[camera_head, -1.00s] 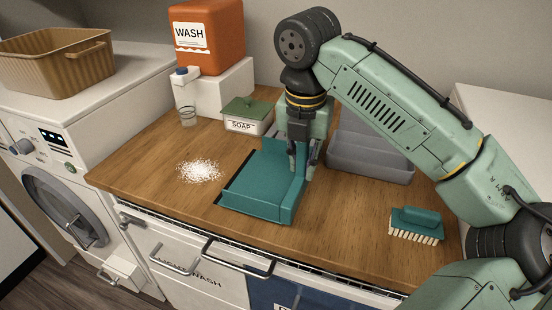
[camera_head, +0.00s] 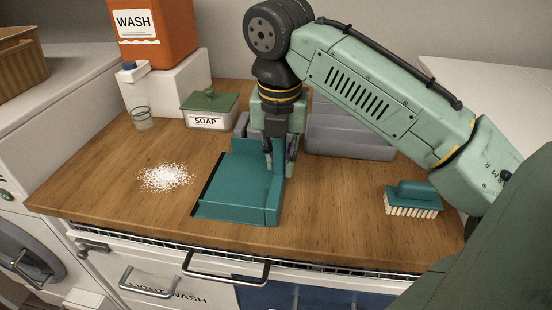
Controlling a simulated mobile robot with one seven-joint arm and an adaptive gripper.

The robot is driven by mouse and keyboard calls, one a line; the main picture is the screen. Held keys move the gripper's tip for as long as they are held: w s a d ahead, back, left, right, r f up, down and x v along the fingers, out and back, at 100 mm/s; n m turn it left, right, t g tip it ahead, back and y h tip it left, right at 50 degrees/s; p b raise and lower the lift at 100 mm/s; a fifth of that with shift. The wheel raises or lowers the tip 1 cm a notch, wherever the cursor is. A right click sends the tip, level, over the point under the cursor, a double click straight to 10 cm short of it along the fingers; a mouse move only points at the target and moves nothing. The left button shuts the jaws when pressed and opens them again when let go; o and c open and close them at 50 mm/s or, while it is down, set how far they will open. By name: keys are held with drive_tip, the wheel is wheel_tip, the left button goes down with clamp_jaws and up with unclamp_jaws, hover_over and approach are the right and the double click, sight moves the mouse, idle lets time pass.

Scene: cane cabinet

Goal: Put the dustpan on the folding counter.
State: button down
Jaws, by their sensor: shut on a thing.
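The teal dustpan (camera_head: 238,192) lies on the wooden folding counter (camera_head: 330,215), near its front edge, with its dark lip facing left. It looks flat on the wood, though I cannot tell whether its whole underside touches. My gripper (camera_head: 281,160) comes down from above at the dustpan's right rear side and is shut on it. The fingers partly hide the part they grip.
White powder (camera_head: 166,177) lies left of the dustpan. A teal brush (camera_head: 412,199) lies at the right. Drawer handles (camera_head: 225,267) jut out in front.

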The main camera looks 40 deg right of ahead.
drive_tip(key=c, duration=1.5)
unclamp_jaws()
drive_tip(key=shift+f, duration=0.1)
drive_tip(key=r+p, duration=0.2)
drive_tip(key=r, duration=0.2)
drive_tip(key=r+p, duration=0.2)
drive_tip(key=r, duration=0.2)
drive_tip(key=s+a+r+p, duration=0.1)
drive_tip(key=r+p, duration=0.1)
drive_tip(key=r, duration=0.2)
